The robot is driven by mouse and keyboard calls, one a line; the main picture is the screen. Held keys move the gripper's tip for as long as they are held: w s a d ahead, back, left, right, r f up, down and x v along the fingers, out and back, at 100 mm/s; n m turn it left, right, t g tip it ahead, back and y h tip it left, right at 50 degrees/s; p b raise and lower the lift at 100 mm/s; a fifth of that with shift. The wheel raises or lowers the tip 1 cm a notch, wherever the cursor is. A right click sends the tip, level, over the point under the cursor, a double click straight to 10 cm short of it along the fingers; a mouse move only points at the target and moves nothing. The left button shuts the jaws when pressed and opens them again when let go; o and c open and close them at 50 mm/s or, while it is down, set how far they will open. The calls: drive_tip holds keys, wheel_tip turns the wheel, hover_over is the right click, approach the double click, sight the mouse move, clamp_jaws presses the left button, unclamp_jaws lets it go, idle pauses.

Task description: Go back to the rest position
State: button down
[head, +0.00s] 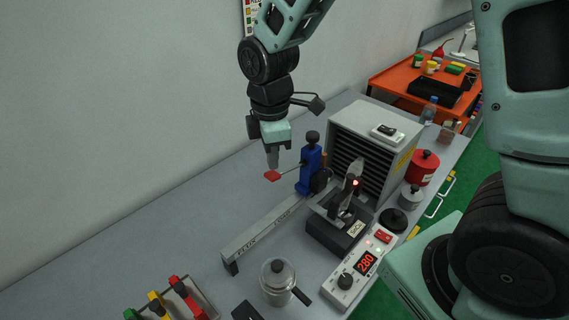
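My gripper (272,160) hangs pointing down above the bench, left of the blue clamp post. Its fingers look close together, but I cannot make out a gap or whether anything is between them. A red paddle-like tip (272,176) on a thin rod shows just below the fingertips; the rod runs right to the blue post (310,165) with its black knob. I cannot tell whether the fingers touch the red tip. The blue post stands on a grey rail (268,232) marked FLUX.
A grey louvred box (376,140) stands right of the post, with a black holder (336,232) before it. A controller (356,272) reads 280. A lidded metal pot (278,280) and a tray of coloured-handled tools (205,298) sit in front. The left bench is clear.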

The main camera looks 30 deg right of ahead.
drive_tip(key=shift+r+p, duration=0.35)
drive_tip(key=shift+r, duration=0.3)
drive_tip(key=shift+s+a+f, duration=0.1)
drive_tip(key=shift+s+a, duration=0.05)
drive_tip(key=shift+s, duration=0.05)
drive_tip(key=s+a+m+b, duration=0.3)
drive_tip(key=s+m, duration=0.1)
drive_tip(key=s, duration=0.6)
drive_tip(key=s+a+f+m+b, duration=0.1)
drive_tip(key=s+a+m+b, duration=0.2)
drive_tip(key=s, duration=0.6)
drive_tip(key=shift+s+f+m+y+b, duration=0.15)
drive_tip(key=shift+s+m+y+b, duration=0.2)
drive_tip(key=shift+b, duration=0.25)
